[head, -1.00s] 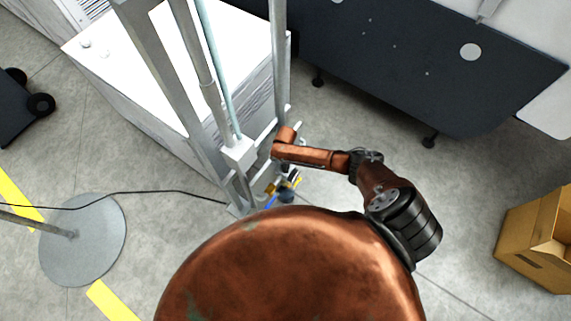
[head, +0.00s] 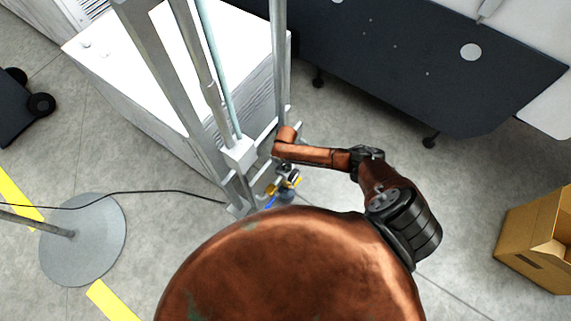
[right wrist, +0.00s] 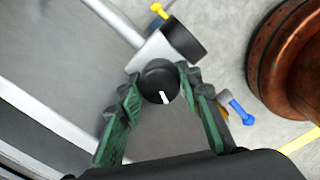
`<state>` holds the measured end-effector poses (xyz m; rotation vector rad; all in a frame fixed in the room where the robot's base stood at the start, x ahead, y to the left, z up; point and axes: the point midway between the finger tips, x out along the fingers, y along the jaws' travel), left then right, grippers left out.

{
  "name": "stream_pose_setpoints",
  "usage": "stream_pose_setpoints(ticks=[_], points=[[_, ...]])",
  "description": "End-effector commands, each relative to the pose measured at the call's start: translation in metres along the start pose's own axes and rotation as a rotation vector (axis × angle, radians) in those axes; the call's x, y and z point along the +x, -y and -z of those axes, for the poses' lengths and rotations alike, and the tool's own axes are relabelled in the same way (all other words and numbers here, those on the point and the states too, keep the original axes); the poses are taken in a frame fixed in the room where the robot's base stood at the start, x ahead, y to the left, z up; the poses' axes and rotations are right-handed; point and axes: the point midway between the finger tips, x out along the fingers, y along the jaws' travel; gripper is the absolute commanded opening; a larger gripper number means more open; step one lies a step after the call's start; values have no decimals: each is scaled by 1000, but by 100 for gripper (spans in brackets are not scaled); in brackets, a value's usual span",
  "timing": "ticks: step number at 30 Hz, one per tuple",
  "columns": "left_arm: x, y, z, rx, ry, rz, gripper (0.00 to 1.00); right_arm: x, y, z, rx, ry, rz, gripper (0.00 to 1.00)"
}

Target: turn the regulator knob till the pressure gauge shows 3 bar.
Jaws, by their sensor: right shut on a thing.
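The regulator knob (right wrist: 158,74) is black and round, with a white mark that points toward the bottom of the right wrist view. My right gripper (right wrist: 161,82) has its green fingers on either side of the knob and is shut on it. In the head view the regulator area (head: 284,180) is small and partly covered by my arm. A dark cylinder (right wrist: 188,38) sits beside the knob on a pale block; it may be the gauge, seen from the side. No dial face or pressure reading shows. My left gripper is not in view.
A yellow handle (right wrist: 158,11) and a blue handle (right wrist: 241,112) are close to the knob. Metal posts (head: 279,60) and a white cabinet (head: 165,65) stand beside it. A cardboard box (head: 535,240) is at the right, with free floor between.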

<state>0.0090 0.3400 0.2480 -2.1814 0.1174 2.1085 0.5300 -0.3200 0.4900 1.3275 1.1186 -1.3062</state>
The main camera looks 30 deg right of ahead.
Motion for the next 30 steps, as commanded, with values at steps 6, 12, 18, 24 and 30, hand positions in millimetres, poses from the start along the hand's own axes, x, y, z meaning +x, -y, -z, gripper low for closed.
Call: stream_pose_setpoints(ticks=[6, 12, 18, 24, 30], points=[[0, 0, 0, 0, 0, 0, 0, 1, 2, 0, 1, 1, 3, 34], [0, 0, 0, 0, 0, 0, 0, 1, 1, 0, 1, 0, 2, 48], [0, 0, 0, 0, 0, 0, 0, -1, -1, 1, 0, -1, -3, 50], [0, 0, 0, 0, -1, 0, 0, -2, -4, 2, -1, -2, -6, 50], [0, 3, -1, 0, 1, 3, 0, -9, -5, 2, -1, -3, -9, 50]])
